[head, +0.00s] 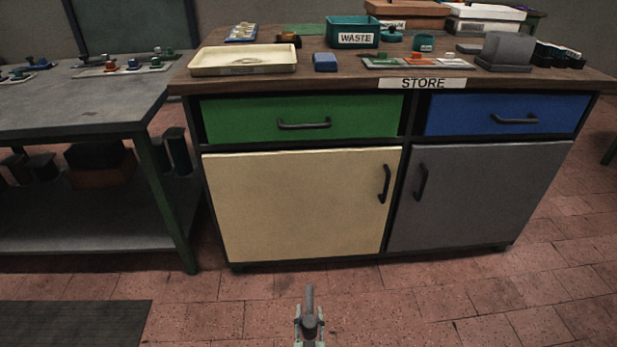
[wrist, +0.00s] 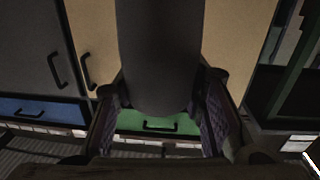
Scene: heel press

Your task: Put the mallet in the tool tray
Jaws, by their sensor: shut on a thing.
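My gripper (head: 310,325) is at the bottom middle of the head view, in front of the store cabinet and above the brick floor. It is shut on a dark grey, rounded thing, which I take to be the mallet (head: 310,296). In the wrist view the mallet (wrist: 157,50) fills the space between the fingers and runs out of the top of the frame; its full shape is hidden. A shallow cream tray (head: 243,70), apparently the tool tray, lies on the left of the cabinet top. It looks empty. My gripper is well short of it.
The cabinet has a green drawer (head: 300,118), a blue drawer (head: 505,115) and two doors, all shut. A blue block (head: 325,62) sits right of the cream tray. A teal waste bin (head: 345,24) stands behind. A grey workbench (head: 75,105) is at left. The floor ahead is clear.

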